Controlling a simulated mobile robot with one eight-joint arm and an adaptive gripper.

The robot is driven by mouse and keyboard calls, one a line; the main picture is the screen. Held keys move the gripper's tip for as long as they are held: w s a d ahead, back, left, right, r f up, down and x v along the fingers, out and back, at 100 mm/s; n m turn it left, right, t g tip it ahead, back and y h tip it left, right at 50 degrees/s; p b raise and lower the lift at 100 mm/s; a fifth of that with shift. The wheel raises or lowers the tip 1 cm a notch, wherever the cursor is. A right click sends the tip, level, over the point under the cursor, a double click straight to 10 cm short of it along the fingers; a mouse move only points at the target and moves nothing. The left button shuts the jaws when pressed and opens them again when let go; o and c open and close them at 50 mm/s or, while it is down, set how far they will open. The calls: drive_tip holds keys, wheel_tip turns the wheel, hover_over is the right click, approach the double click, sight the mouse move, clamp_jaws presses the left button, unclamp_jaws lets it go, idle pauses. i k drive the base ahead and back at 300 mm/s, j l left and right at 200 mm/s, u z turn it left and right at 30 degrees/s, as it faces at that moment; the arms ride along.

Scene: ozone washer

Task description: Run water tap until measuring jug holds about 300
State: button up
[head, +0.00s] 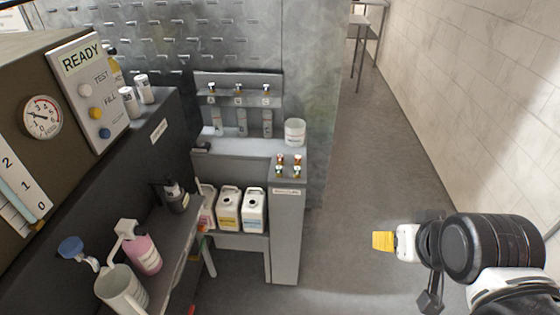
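The water tap has a blue knob (70,246) and a short pale spout at the lower left, on the front of the dark machine. A pale grey measuring jug (121,289) stands upright just below and to the right of the spout, cut off by the bottom edge of the picture. Its scale and water level are not readable, and I cannot see water running. My gripper (383,241), with yellow fingertips, is at the right over the open floor, far from tap and jug. It looks empty; its finger gap is not clear from this angle.
A pink bottle (145,255) stands close beside the jug, and a dark bottle (175,195) behind it. The machine carries a READY panel (88,90) and a gauge (42,117). White jerrycans (254,211) sit on a low shelf. Grey floor (370,180) is clear in the middle.

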sight(71, 247)
drive_tip(key=u, duration=2)
